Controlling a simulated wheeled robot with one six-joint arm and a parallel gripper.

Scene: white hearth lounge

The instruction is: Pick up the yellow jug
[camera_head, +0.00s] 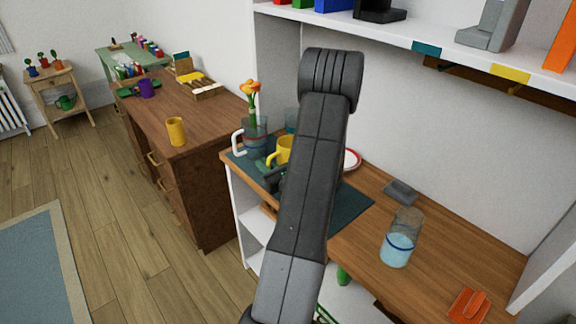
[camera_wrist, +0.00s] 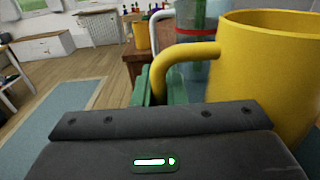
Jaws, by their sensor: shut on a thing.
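The yellow jug (camera_head: 284,149) is upright over the dark mat at the left end of the wooden counter, partly hidden behind my arm. In the wrist view the jug (camera_wrist: 275,75) fills the right side, with its handle toward the left. My gripper (camera_wrist: 168,88) has its green fingers on either side of the lower handle and is shut on it. In the head view my gripper (camera_head: 273,178) is mostly hidden beside the jug. Whether the jug's base touches the mat is hidden.
A clear jug with a white handle (camera_head: 237,143) and orange flowers (camera_head: 250,88) stands close behind the jug. A glass with blue liquid (camera_head: 398,240), a grey dish (camera_head: 400,192) and an orange object (camera_head: 469,305) are on the counter (camera_head: 350,245). A shelf (camera_head: 420,35) overhangs it.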

